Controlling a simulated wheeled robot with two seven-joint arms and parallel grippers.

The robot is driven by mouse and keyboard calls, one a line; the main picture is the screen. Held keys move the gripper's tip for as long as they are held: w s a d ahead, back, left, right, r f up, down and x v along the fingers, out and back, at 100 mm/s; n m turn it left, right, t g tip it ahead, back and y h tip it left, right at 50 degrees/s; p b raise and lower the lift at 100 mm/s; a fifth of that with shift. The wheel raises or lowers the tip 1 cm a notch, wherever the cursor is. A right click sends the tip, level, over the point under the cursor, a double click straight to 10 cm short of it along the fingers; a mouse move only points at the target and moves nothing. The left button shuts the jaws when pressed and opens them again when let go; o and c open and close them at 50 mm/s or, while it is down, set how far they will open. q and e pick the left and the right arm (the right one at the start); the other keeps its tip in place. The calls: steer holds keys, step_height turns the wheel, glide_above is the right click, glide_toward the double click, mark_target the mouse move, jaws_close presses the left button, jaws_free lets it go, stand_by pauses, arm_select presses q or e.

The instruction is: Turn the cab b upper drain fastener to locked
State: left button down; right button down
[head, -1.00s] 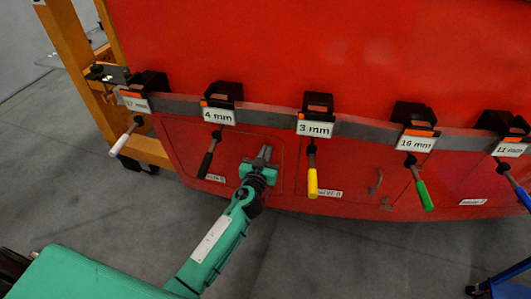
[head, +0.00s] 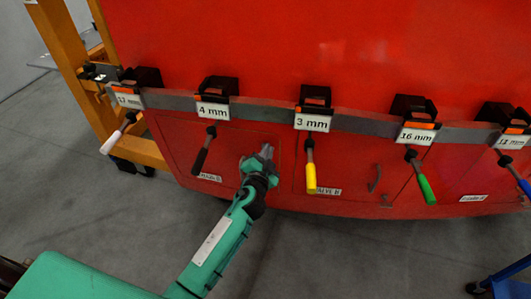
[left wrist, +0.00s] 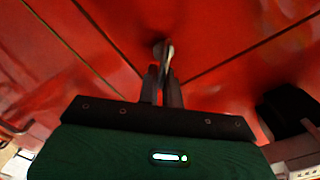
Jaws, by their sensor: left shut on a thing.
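My left gripper (head: 266,152) reaches up to the lower red panel, between the 4 mm and 3 mm hanging tools. In the left wrist view its two dark fingers (left wrist: 161,85) are closed together on a small metallic fastener (left wrist: 164,50) on the red surface. The fingers cover much of the fastener, so I cannot tell its exact angle. In the head view the gripper hides it. A thin panel seam runs close beside it. My right gripper is not in view.
Tools hang from black holders along a grey strip: a black-handled one (head: 203,160) left of my gripper, a yellow-handled one (head: 311,178) close right, a green-handled one (head: 427,190) farther right. An orange frame (head: 62,70) stands left. Grey floor (head: 70,185) below is open.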

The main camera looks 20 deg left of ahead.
arm_select(q)
steer(key=m, duration=0.3)
steer(key=f+m, duration=0.1)
steer(key=m, duration=0.2)
steer(key=m+b, duration=0.1)
steer(key=m, duration=0.1)
steer(key=shift+d+f+m, duration=0.3)
steer(key=shift+d+m, duration=0.05)
steer(key=shift+m, duration=0.05)
stand_by(0.4)
steer(key=c, duration=1.6)
jaws_free()
steer(key=shift+s+d+b, duration=0.15)
steer(key=shift+s+b, duration=0.55)
steer(key=shift+s, duration=2.75)
steer(key=shift+s+d+b, duration=0.15)
steer(key=shift+s+b, duration=0.55)
steer(key=shift+s, duration=2.75)
